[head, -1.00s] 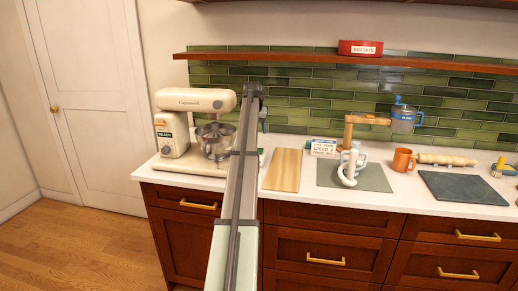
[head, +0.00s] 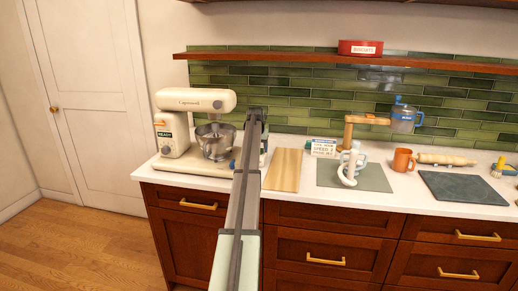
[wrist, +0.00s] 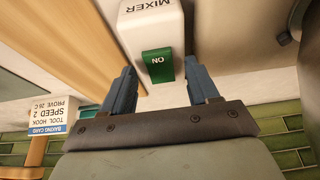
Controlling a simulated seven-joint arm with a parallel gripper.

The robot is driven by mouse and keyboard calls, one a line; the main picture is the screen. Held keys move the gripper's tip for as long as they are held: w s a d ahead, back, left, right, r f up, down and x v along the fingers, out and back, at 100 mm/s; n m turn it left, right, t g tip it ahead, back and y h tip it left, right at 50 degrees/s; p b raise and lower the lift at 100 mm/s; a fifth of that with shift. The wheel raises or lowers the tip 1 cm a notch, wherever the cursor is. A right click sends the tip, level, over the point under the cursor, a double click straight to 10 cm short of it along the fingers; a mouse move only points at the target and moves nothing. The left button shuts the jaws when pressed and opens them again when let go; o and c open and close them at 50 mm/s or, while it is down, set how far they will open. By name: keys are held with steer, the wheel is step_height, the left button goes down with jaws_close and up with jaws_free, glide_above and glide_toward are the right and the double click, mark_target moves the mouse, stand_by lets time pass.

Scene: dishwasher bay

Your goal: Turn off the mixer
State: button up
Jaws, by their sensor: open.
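The mixer (head: 196,101) is a cream stand mixer with a steel bowl, at the left end of the counter in the head view. A small panel on it reads READY. In the wrist view, a white box (wrist: 150,25) labelled MIXER carries a green rocker switch (wrist: 157,66) marked ON. My gripper (wrist: 160,77) is open and empty, its two blue fingers on either side of the switch's near end. I cannot tell whether they touch it. In the head view my arm hides the box and most of the gripper.
A wooden board (head: 284,170) lies right of my arm. A baking card (wrist: 55,115) reads SPEED 2. A wooden stand (head: 349,134), white and blue mugs, an orange mug (head: 403,160) and a rolling pin (head: 447,159) are farther right. A shelf (head: 300,59) runs above.

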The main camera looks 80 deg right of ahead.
steer(key=c, duration=1)
steer(key=shift+d+r+y, duration=0.1)
steer(key=shift+d+y, duration=0.35)
steer(key=shift+y, duration=0.25)
steer(key=shift+c, duration=0.2)
steer(key=shift+y, duration=0.7)
steer(key=o, duration=1)
steer(key=shift+o, duration=0.2)
steer(key=shift+r, duration=0.15)
step_height(320, 180, up, 13)
steer(key=a, duration=0.2)
steer(key=shift+r, duration=0.2)
